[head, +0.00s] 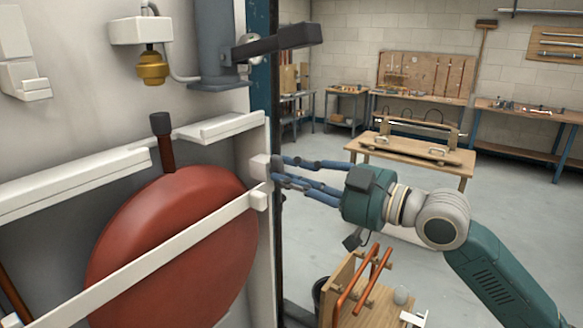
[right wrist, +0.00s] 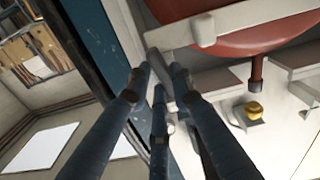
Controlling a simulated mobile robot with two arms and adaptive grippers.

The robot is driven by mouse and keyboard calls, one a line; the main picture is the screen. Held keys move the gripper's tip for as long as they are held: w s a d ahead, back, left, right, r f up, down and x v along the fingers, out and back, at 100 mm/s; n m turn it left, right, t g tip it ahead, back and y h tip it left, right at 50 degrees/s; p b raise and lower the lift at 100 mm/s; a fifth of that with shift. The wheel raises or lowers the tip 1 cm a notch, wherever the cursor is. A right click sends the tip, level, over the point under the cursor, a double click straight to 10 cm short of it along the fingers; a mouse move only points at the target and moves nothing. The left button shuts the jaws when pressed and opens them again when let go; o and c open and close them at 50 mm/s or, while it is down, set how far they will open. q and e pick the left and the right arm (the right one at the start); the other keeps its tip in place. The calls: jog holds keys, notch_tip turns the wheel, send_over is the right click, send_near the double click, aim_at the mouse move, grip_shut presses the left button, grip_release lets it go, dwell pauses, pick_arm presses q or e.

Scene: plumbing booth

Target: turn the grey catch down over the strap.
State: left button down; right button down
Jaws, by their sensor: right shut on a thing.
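A red round vessel (head: 175,250) stands against the white panel. A pale strap (head: 150,262) runs slantwise across its front, with a small block at its right end; the strap also shows in the right wrist view (right wrist: 255,24). A light grey block, which looks like the catch (head: 260,167), sits on the panel's right edge just above that strap end. It is not over the strap. My right gripper (head: 277,172) has its blue fingers shut on this catch from the right. The fingers hide part of it. My left gripper is not in view.
A dark lever (head: 280,41) on a grey pipe juts out above my right gripper. A brass fitting (head: 152,68) hangs at the upper left. A wooden stand with copper pipes (head: 365,285) is below my right arm.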

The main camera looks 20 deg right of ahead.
jog(key=shift+f+m+p, duration=0.1)
jog(key=shift+m+p, duration=0.3)
jog(key=shift+m, duration=0.7)
jog(key=c, duration=1.5)
grip_release()
jog(key=shift+d, duration=0.1)
jog(key=shift+v, duration=5.95)
